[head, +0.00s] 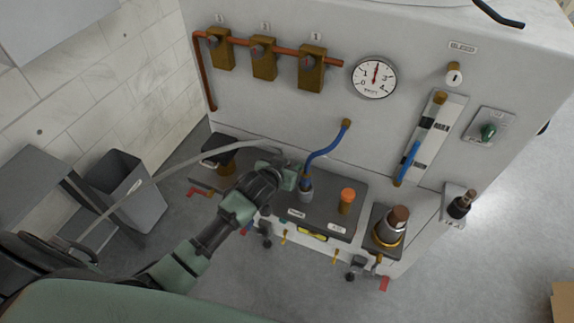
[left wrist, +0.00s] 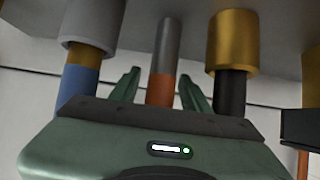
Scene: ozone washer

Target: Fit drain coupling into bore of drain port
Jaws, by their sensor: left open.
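My left gripper (head: 290,178) reaches to the dark shelf at the machine's front, beside the grey coupling (head: 306,189) of the blue hose. In the left wrist view, its two green fingers (left wrist: 158,92) are open. They stand on either side of a slim piece (left wrist: 164,55), grey with an orange part, with gaps visible. This may be the drain coupling; I cannot tell, and it is hidden in the head view. No readable label identifies the drain port. My right gripper is out of view.
The blue hose coupling (left wrist: 82,48) and a brass sleeve (left wrist: 232,40) flank the fingers closely. An orange-capped fitting (head: 347,196) and a brown-capped fitting (head: 391,224) stand to the right. A grey bin (head: 128,192) is on the floor at left.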

